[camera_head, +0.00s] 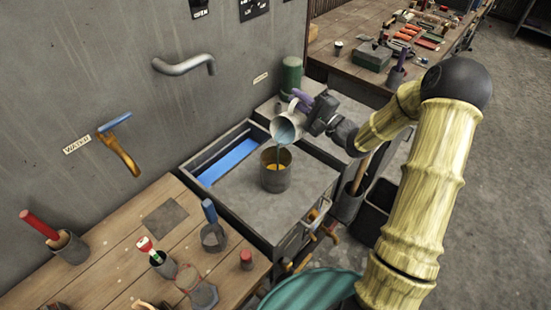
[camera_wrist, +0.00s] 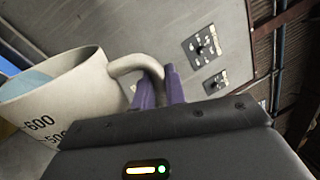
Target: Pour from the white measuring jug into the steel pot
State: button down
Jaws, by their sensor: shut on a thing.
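The white measuring jug (camera_head: 287,128) is tilted, its mouth turned down toward the steel pot, with bluish liquid inside. A thin blue-grey stream runs from its lip down into the pot. My gripper (camera_head: 304,101) is shut on the jug's handle, up and to the right of the pot. In the wrist view the purple fingers (camera_wrist: 160,87) close around the pale handle, and the jug (camera_wrist: 60,95) shows marks 600 and 500. The steel pot (camera_head: 276,181) stands upright on the grey sink-like surface, with orange-yellow contents visible inside.
A blue strip (camera_head: 228,161) lies along the basin's back left. A wooden bench (camera_head: 110,240) with cups and tools is in front left. A green cylinder (camera_head: 291,76) stands behind the jug. A wall pipe (camera_head: 184,66) and tap (camera_head: 122,155) project from the wall.

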aim_at(292, 112)
jog(key=shift+s+a+f+n+b, duration=0.3)
jog(key=shift+s+a+n+b, duration=0.3)
jog(key=shift+n+b, duration=0.75)
dwell(1.0)
jog(key=shift+s+a+f+n+g+y+b, duration=0.35)
jog(key=shift+s+f+b, duration=0.1)
jog(key=shift+b, duration=1.25)
jog(key=shift+s+a+n+b, duration=0.5)
jog(key=shift+n+b, duration=0.3)
jog(key=shift+b, duration=0.55)
dwell(0.4)
dwell(0.4)
jog(key=w+d+m+p, duration=0.1)
jog(key=w+d+r+m+p, duration=0.1)
jog(key=m+p, duration=0.1)
jog(key=w+d+r+m+t+h+p, duration=0.1)
jog(key=m+p, duration=0.1)
jog(key=shift+w+r, duration=0.1)
jog(key=shift+w+d+m, duration=0.25)
jog(key=shift+m, duration=0.15)
jog(key=shift+d+f, duration=0.1)
jog(key=shift+f, duration=0.1)
